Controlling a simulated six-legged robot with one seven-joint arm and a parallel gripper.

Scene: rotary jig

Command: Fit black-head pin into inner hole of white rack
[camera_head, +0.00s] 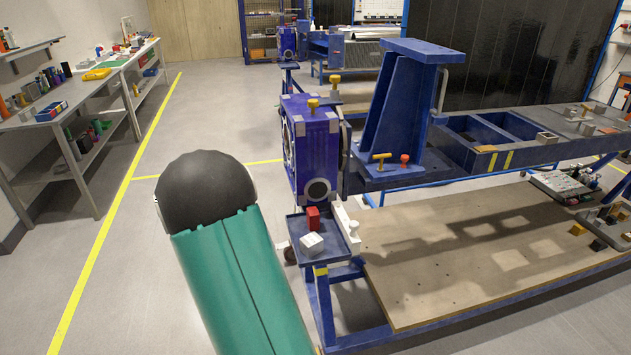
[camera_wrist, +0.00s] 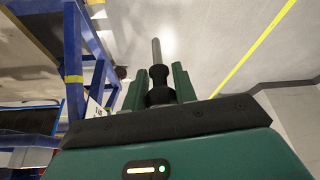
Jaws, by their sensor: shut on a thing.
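My gripper (camera_wrist: 160,80) shows in the wrist view with its two green fingers shut on a pin with a black head (camera_wrist: 158,73). The pin's plain grey shaft (camera_wrist: 156,50) points up in the picture, away from the gripper, and its tip is free. In the head view my green arm link with its black cap fills the lower left; gripper and pin do not show there. A white upright piece (camera_head: 345,229), perhaps the white rack, stands at the right edge of a small blue tray (camera_head: 296,228). Its holes cannot be made out. The pin is apart from it.
A red block (camera_head: 313,218) and a white block (camera_head: 312,243) sit on the tray. A blue jig frame (camera_head: 400,115) with a purple-blue housing (camera_head: 318,150) stands behind. A wooden board (camera_head: 470,250) lies right. Floor is open left, towards a long bench (camera_head: 75,120).

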